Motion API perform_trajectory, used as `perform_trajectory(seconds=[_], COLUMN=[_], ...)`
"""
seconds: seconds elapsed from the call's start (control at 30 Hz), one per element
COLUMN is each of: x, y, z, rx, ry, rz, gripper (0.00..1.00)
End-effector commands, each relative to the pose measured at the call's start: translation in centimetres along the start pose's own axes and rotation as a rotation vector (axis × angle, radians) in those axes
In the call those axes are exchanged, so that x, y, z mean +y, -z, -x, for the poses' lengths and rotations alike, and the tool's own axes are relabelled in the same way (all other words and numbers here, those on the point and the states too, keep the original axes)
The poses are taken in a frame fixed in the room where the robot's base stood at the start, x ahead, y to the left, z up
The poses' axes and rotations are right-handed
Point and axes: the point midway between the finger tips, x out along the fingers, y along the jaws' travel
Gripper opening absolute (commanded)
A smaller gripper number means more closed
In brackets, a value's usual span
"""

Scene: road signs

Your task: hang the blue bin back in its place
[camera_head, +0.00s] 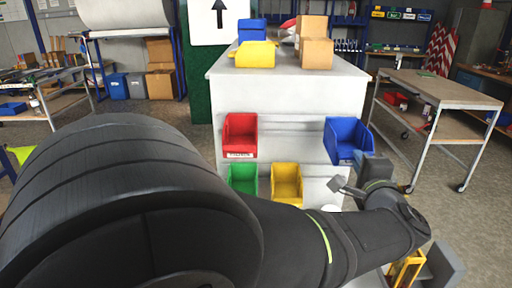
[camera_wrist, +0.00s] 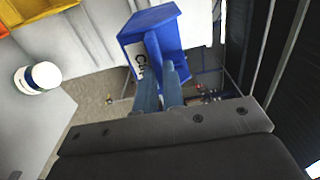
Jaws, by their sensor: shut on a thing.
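The blue bin (camera_head: 346,135) is at the upper right of the white cabinet's front (camera_head: 290,136), level with the red bin. In the wrist view the blue bin (camera_wrist: 150,32) looks tilted, with a white label on one side. My gripper (camera_head: 364,158) is at the bin's lower right side. In the wrist view my gripper (camera_wrist: 160,75) has its two blue-grey fingers shut on the bin's near edge. The exact grip is partly hidden by the fingers. I cannot tell whether the bin touches the rail behind it.
A red bin (camera_head: 240,135), a green bin (camera_head: 243,178) and a yellow bin (camera_head: 286,182) hang on the cabinet front. More bins and boxes (camera_head: 316,52) stand on top. A white round container (camera_wrist: 38,77) is left of my gripper. A wheeled table (camera_head: 440,92) stands right.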

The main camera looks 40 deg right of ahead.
Motion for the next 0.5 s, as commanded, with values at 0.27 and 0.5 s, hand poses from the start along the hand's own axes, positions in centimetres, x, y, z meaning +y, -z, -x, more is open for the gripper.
perform_trajectory(seconds=[0.27, 0.5], x=[0.0, 0.0], y=[-0.1, -0.1], z=[-2.6, -4.8], rx=[-0.001, -0.002], ry=[0.0, 0.0], rz=[0.0, 0.0], gripper=[0.0, 0.0])
